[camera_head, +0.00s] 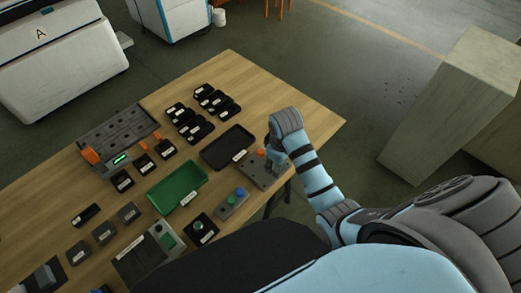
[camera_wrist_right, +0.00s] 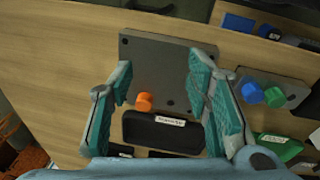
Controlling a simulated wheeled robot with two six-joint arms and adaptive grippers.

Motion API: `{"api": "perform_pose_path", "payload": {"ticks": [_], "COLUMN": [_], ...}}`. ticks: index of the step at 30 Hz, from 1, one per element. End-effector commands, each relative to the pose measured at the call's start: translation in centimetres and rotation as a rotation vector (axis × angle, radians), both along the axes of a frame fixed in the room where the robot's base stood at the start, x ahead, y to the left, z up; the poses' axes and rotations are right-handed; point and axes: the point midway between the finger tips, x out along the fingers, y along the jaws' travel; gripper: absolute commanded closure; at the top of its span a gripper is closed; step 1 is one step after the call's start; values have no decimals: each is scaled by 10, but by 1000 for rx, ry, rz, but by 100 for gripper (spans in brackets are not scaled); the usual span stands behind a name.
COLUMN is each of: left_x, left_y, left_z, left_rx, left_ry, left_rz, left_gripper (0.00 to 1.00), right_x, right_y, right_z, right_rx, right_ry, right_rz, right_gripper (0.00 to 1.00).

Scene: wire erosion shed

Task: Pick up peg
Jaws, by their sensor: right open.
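A small orange peg (camera_wrist_right: 143,101) stands at the edge of a grey plate (camera_wrist_right: 165,62) in the right wrist view, beside a black tray (camera_wrist_right: 160,134) with a white label. In the head view the orange peg (camera_head: 261,152) shows just left of my right gripper (camera_head: 275,158), on the grey plate (camera_head: 258,172) at the table's right side. My right gripper (camera_wrist_right: 160,75) is open; its teal fingers stand wide apart on either side of the peg, and nothing is held. Its height above the plate is hard to tell. My left gripper is not in view.
A green tray (camera_head: 177,190) and a box with blue and green knobs (camera_head: 232,202) lie left of the plate. The black tray (camera_head: 228,148) and several black labelled blocks are close by. A grey rack (camera_head: 120,135) stands farther left. The table's far right corner is clear.

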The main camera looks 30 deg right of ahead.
Motion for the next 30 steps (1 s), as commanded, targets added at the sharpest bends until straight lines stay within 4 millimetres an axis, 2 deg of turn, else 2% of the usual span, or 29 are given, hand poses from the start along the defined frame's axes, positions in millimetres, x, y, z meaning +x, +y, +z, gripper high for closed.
{"api": "perform_pose_path", "payload": {"ticks": [1, 6, 10, 13, 16, 22, 30], "left_x": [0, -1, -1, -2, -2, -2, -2], "left_y": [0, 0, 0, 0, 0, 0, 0], "left_z": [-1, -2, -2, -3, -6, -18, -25], "left_rx": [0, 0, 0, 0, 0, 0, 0], "left_ry": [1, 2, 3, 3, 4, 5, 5], "left_rz": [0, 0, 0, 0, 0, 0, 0], "left_gripper": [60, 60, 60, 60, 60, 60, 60], "right_x": [17, 67, 94, 102, 103, 102, 96], "right_y": [1, 6, 10, 11, 12, 12, 13], "right_z": [8, 47, 82, 92, 76, 21, -19], "right_rx": [2, 18, 32, 39, 41, 41, 41], "right_ry": [13, 80, 119, 140, 146, 145, 143], "right_rz": [32, 171, 268, 312, 320, 319, 318], "right_gripper": [55, 55, 55, 55, 55, 55, 55]}}
